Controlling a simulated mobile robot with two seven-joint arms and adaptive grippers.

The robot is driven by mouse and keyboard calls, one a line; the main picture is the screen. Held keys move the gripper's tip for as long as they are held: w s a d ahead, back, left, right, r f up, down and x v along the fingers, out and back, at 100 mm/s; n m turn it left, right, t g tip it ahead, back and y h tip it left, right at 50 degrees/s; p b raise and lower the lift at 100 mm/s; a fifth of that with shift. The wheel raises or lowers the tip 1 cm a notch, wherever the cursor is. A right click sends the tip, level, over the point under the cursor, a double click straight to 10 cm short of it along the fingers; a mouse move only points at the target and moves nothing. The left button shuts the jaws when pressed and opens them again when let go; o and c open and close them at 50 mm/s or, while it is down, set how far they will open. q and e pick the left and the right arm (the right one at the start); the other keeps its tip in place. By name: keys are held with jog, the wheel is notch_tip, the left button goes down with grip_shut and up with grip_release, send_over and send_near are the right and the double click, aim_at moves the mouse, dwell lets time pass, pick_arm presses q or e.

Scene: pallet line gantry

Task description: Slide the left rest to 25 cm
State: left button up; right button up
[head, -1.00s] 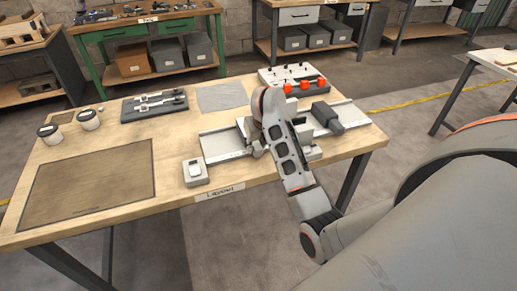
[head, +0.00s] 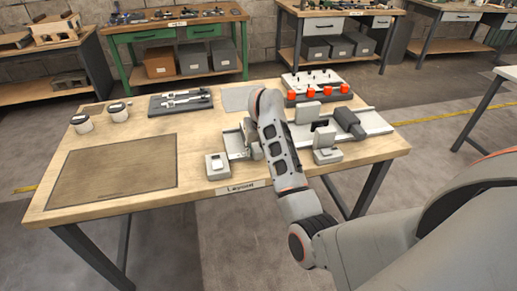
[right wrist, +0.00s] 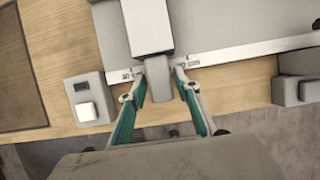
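The left rest (right wrist: 151,28) is a pale block on a grey rail, with a grey tab at its front. It also shows in the head view near the rail's left end (head: 247,127), partly behind my right arm. My right gripper (right wrist: 160,75) has its fingers on both sides of the tab and appears shut on it; the contact itself is hard to see. In the head view the gripper (head: 250,151) is small, at the rail's front. The grey readout box (head: 218,166) stands left of it; its display is too small to read. My left gripper is out of view.
A dark grey block (head: 350,122) and pale blocks (head: 325,142) sit on the right part of the rail. A panel with orange parts (head: 316,95) stands behind. A brown mat (head: 115,172) lies on the left; the wood between it and the box is clear.

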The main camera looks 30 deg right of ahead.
dwell(0.3)
jog(key=v, duration=1.2)
dwell(0.4)
